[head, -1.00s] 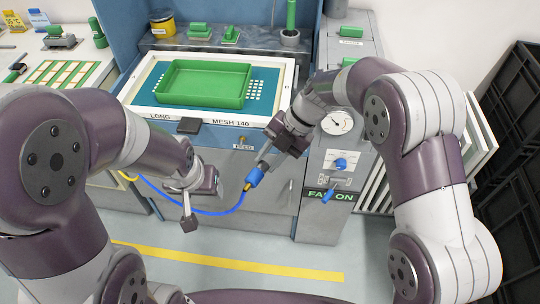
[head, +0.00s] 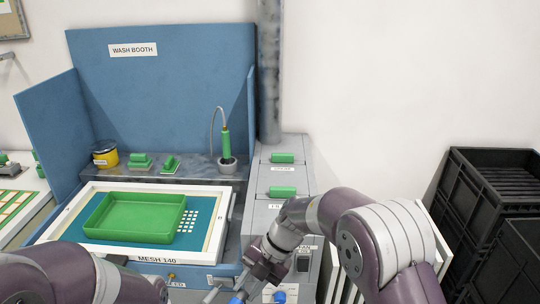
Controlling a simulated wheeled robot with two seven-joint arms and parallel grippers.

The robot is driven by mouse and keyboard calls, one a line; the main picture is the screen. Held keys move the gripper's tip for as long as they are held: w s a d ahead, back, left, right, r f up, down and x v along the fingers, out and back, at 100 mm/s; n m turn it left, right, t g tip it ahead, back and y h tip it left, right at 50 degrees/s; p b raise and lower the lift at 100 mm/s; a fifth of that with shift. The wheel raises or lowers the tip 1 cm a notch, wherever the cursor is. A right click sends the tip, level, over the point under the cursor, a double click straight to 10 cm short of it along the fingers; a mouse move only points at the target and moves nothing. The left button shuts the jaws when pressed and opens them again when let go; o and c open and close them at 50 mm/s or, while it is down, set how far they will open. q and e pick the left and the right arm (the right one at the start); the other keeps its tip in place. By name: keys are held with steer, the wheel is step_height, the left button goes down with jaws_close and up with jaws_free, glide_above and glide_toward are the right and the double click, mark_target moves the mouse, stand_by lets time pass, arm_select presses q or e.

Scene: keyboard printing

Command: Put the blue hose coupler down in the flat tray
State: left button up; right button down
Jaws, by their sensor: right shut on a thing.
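My right gripper (head: 241,285) is low in the head view, in front of the wash booth. It is shut on the blue hose coupler (head: 237,298), which is partly cut off by the bottom edge. The hose itself is out of view below. The green flat tray (head: 128,232) lies on the framed screen in the booth, left of and beyond my right gripper. The tray looks empty. My left arm shows at the lower left, but its gripper is out of view.
The screen's white frame (head: 75,243) surrounds the tray. A yellow tin (head: 105,155), small green-handled items and an upright green-handled wand (head: 226,143) stand on the ledge behind. Blue booth walls (head: 165,80) rise at the back and sides. Black crates (head: 495,210) stand at the far right.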

steer(key=w+d+f+m+t+h, duration=0.1)
steer(key=d+f+m+t+h, duration=0.1)
steer(key=d+m, duration=0.6)
steer(key=w+d+f+m+t+h, duration=0.2)
steer(key=d+f+m+h, duration=0.2)
steer(key=m, duration=0.9)
steer(key=w+d+f+m+t+h, duration=0.2)
steer(key=d+m+h, duration=0.3)
steer(key=d+m, duration=0.6)
steer(key=shift+d+f+m, duration=0.3)
steer(key=shift+d+f, duration=0.05)
steer(key=shift+f, duration=0.35)
steer(key=shift+w, duration=0.1)
steer(key=shift+f, duration=0.15)
